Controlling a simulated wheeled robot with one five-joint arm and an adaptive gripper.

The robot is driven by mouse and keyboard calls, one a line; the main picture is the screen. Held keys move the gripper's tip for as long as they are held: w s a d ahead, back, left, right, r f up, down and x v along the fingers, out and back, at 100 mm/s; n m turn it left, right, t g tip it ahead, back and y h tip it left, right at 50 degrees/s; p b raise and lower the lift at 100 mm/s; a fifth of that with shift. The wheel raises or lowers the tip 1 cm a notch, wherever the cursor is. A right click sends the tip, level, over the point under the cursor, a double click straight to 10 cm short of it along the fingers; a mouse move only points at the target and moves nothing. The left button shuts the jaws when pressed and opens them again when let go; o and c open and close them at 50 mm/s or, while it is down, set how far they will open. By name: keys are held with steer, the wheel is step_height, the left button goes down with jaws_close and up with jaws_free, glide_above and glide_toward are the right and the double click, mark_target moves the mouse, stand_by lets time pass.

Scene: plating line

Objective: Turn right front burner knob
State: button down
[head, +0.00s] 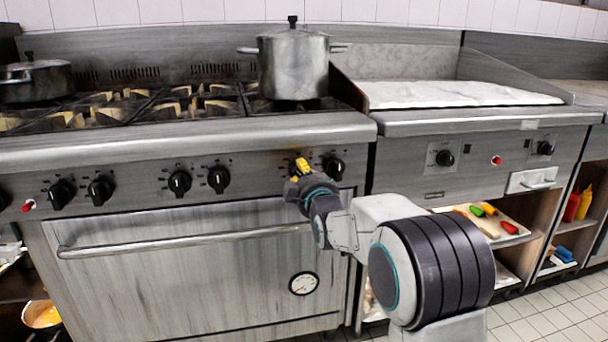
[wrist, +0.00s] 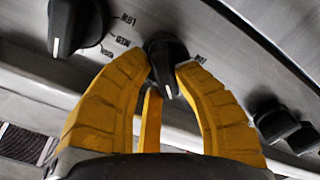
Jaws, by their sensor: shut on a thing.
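My gripper (head: 299,168) is at the stove's front panel, shut on a black knob (wrist: 166,52), the second from the right end of the stove's row. In the wrist view the yellow fingers (wrist: 167,75) press on both sides of this knob. Its white pointer line faces the bottom of that picture. In the head view my gripper hides the held knob. The rightmost stove knob (head: 333,168) stands free just right of my gripper. I cannot tell from the markings which burner each knob serves.
A lidded steel pot (head: 293,66) stands on the right of the burners. The oven handle (head: 180,240) runs below the panel. A paired set of knobs (head: 218,179) sits to the left. A griddle (head: 460,94) with its own knobs adjoins on the right.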

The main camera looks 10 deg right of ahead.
steer(key=shift+a+r, duration=0.1)
steer(key=shift+r, duration=0.1)
steer(key=c, duration=0.9)
jaws_free()
steer(key=shift+f, duration=0.15)
steer(key=s, duration=1.2)
